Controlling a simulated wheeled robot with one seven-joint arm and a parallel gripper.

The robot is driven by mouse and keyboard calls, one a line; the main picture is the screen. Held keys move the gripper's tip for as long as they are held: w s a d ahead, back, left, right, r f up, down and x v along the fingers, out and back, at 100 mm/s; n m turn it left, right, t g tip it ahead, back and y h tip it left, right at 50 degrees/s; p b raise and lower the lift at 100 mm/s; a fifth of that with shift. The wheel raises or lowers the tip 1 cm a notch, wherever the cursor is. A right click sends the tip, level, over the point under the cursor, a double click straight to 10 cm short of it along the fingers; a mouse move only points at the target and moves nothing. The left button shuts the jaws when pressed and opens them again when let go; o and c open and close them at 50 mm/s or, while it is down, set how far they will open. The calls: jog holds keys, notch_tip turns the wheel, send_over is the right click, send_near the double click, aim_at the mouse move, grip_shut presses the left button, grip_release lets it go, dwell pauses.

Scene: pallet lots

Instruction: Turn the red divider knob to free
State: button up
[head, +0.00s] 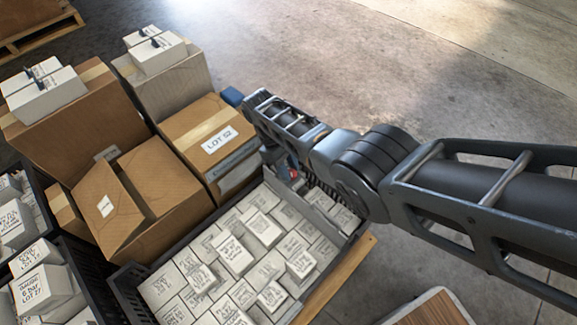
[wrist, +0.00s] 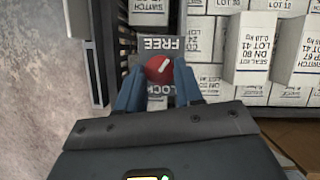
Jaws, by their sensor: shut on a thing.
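The red divider knob (wrist: 156,70) shows in the wrist view, round, with a white pointer line slanting toward the upper right. The LOCK lettering is partly hidden by my fingers. My gripper (wrist: 159,67) has its two blue fingers on either side of the knob, shut on it. In the head view my arm covers most of the knob area, at the far right corner of the crate of white boxes.
A black crate (head: 124,283) full of small white labelled boxes stands on a wooden pallet (head: 338,275). Open floor (head: 300,60) lies beyond and to the right.

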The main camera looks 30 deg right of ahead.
jog(key=o, duration=1)
jog(key=shift+o, duration=0.2)
jog(key=shift+r, duration=0.15)
jog(key=p+v, duration=0.2)
jog(key=v, duration=0.5)
jog(key=shift+w+r+p, duration=0.15)
jog(key=shift+r+p, duration=0.1)
jog(key=shift+p, duration=0.15)
